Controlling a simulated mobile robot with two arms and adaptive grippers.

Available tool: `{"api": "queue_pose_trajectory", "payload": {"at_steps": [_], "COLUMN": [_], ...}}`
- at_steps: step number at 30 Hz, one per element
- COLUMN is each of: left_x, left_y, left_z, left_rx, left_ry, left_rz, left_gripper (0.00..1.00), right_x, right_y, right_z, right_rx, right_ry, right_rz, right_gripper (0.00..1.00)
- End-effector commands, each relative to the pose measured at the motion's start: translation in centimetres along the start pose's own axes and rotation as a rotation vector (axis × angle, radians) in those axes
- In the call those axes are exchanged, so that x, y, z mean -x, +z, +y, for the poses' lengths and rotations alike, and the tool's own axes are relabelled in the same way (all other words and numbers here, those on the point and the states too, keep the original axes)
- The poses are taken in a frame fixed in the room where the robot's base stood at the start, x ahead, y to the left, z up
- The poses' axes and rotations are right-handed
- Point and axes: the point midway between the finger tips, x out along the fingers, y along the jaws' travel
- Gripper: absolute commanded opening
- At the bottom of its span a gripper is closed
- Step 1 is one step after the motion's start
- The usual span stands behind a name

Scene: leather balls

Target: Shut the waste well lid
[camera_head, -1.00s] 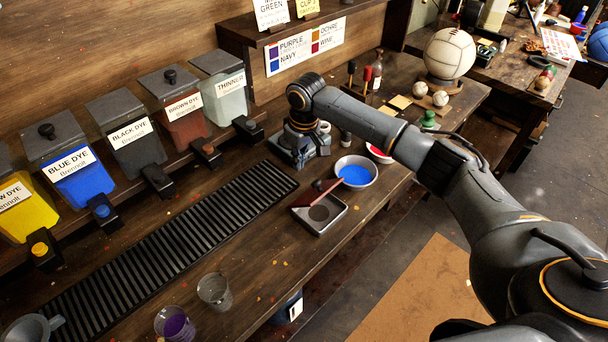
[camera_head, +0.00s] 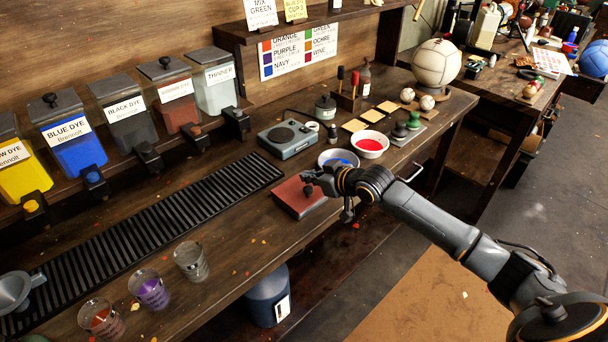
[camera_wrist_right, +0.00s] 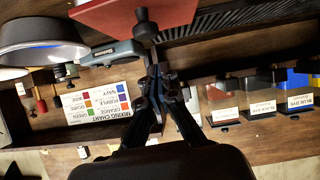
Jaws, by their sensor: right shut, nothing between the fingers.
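The waste well lid (camera_head: 292,196) is a dark red square panel at the front edge of the bench. It lies down over the metal well, and the well's opening is hidden. The lid also shows at the top of the right wrist view (camera_wrist_right: 110,14), with a black knob (camera_wrist_right: 147,22) by its edge. My right gripper (camera_head: 312,180) is shut and empty, just over the lid's right side, close to the knob; I cannot tell whether it touches. Its closed fingers (camera_wrist_right: 160,72) also show in the right wrist view. My left gripper is out of view.
A bowl of blue dye (camera_head: 338,158) stands right behind the lid, partly behind my gripper. A bowl of red dye (camera_head: 371,144) and a grey scale (camera_head: 288,139) stand farther back. A slotted drain grate (camera_head: 160,232) lies to the left. Several cups stand at the front left.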

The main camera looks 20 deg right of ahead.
Motion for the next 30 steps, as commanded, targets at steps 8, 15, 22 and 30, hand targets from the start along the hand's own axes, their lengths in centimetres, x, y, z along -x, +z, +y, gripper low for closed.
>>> {"api": "queue_pose_trajectory", "payload": {"at_steps": [8,15,22,30], "left_x": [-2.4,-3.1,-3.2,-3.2], "left_y": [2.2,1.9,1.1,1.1], "left_z": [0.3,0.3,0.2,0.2], "left_rx": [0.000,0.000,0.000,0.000], "left_ry": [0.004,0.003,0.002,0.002], "left_rz": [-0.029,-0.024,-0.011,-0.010], "left_gripper": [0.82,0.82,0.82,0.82], "right_x": [0.1,0.2,0.2,0.2], "right_y": [2.8,3.6,4.0,4.1], "right_z": [-0.1,-0.2,-0.2,-0.2], "right_rx": [-0.004,-0.003,-0.003,-0.004], "right_ry": [0.010,0.010,0.010,0.009], "right_rz": [0.183,0.178,0.176,0.172], "right_gripper": [0.00,0.00,0.00,0.00]}}
